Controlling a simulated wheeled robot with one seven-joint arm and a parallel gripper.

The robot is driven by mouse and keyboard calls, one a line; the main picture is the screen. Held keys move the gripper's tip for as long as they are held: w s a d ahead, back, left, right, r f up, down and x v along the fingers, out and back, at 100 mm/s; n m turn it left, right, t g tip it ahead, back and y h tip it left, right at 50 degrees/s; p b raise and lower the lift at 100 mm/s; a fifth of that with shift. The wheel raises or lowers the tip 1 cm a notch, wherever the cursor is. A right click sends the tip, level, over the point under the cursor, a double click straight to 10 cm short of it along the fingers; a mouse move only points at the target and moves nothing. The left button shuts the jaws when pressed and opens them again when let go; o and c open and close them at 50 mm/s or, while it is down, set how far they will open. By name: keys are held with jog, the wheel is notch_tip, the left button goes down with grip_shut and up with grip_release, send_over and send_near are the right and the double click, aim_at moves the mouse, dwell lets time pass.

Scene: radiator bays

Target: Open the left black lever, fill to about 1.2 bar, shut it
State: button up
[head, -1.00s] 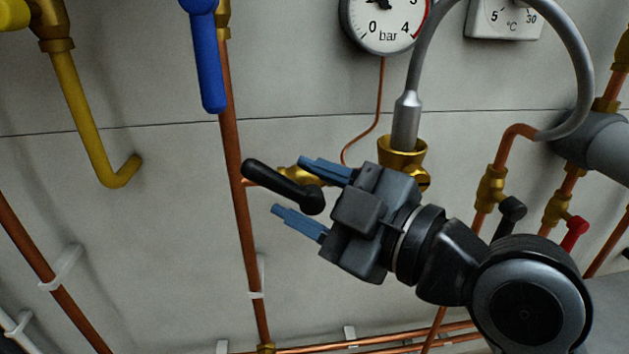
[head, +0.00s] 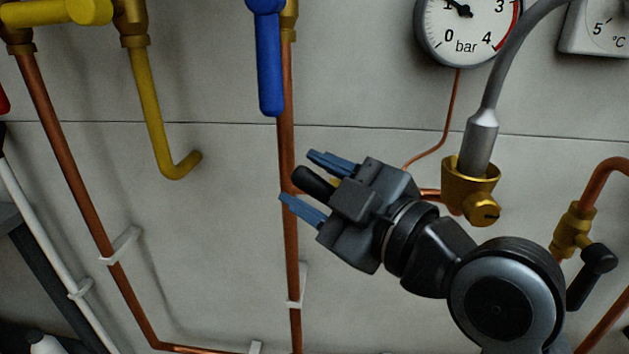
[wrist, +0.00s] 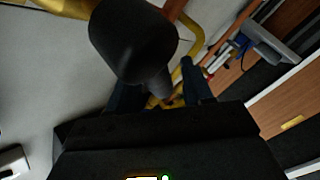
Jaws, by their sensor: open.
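The left black lever (head: 313,182) shows in the head view between the two blue fingers of my gripper (head: 298,177). It points up and left, and its inner end is hidden behind the gripper. My gripper is open, with one finger above the lever and one below; I cannot tell whether either touches it. In the wrist view the lever (wrist: 130,42) looms large and dark in front of the fingers. The round bar gauge (head: 467,30) is at the top right, its needle pointing up-left near the 1. A brass fitting (head: 470,180) with a grey hose stands right of the gripper.
A second black lever (head: 597,262) sits on a brass valve at the right. A blue lever (head: 269,70) hangs above the gripper by a vertical copper pipe (head: 287,130).

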grip_shut()
dwell(0.5)
